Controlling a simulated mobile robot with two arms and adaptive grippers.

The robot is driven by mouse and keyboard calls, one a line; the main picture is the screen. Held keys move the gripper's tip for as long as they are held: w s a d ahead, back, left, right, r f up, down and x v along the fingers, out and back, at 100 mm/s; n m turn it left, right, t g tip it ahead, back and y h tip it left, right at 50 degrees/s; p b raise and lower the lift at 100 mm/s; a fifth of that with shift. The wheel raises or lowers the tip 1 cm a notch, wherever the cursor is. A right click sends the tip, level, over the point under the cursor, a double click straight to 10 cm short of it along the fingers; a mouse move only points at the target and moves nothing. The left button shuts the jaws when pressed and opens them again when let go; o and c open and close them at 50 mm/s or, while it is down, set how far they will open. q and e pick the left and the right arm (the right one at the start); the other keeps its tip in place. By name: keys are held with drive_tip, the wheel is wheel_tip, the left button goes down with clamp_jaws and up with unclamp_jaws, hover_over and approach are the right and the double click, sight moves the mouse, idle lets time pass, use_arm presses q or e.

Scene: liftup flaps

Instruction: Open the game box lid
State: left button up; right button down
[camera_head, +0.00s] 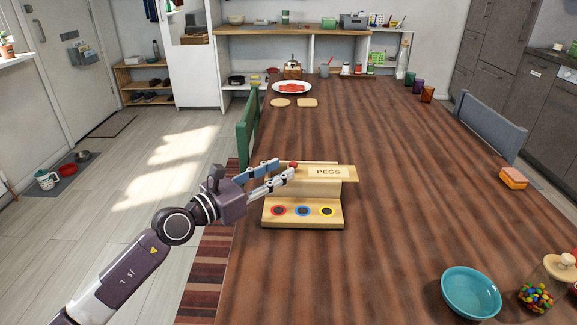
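The wooden game box (312,213) stands on the dark table. Its front ledge carries a red, a blue and a yellow ring. The lid (343,173), marked PEGS, lies across the upper part and overhangs on the right; I cannot tell if it is raised. My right gripper is not in view.
A teal bowl (471,292) and a jar of coloured sweets (540,290) stand at the front right. A sponge-like block (513,178) lies near the right edge. A green chair (248,132) stands at the left edge.

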use_arm(q)
drive_tip(key=x, duration=0.2)
drive_tip(key=shift+w+d, duration=0.2)
drive_tip(key=shift+d, duration=0.1)
drive_tip(key=shift+w+d, duration=0.45)
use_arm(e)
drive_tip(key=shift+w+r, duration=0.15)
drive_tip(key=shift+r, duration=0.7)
use_arm(q)
clamp_jaws()
